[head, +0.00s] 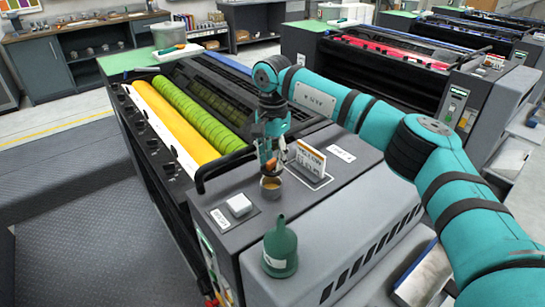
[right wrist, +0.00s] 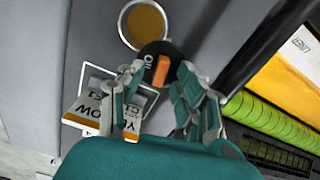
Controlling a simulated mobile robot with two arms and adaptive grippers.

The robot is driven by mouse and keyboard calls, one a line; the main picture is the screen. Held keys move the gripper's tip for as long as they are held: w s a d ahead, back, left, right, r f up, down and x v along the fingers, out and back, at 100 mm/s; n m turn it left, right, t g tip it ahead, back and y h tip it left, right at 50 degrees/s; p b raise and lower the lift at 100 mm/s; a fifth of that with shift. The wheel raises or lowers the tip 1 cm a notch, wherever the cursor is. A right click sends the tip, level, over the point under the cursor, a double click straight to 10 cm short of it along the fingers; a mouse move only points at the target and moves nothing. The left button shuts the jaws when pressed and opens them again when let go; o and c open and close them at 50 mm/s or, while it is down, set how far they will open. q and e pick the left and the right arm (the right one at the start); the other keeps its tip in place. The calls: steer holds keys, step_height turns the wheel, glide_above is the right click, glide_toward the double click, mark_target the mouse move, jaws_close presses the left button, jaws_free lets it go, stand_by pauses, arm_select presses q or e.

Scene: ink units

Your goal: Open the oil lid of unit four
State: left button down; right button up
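The oil lid (right wrist: 156,58) is a black round cap with an orange grip and white lettering. In the right wrist view it sits between my right gripper's fingertips (right wrist: 160,72), which touch its sides. The round oil opening (right wrist: 143,22) is uncovered, with amber oil inside and a light rim, just beyond the lid. In the head view my right gripper (head: 269,160) points down over the opening (head: 270,187) on the unit's grey top (head: 318,190); the lid is small and partly hidden there. My left gripper is not in view.
A yellow sign card (head: 310,158) stands right beside the gripper. The yellow roller (head: 165,120) and green roller (head: 195,112) lie left, with a black handle bar (head: 222,165) between.

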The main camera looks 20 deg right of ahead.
mark_target(272, 160)
step_height(272, 160, up, 12)
stand_by(0.6)
steer(key=shift+s+f, duration=0.1)
steer(key=shift+f, duration=0.05)
stand_by(0.3)
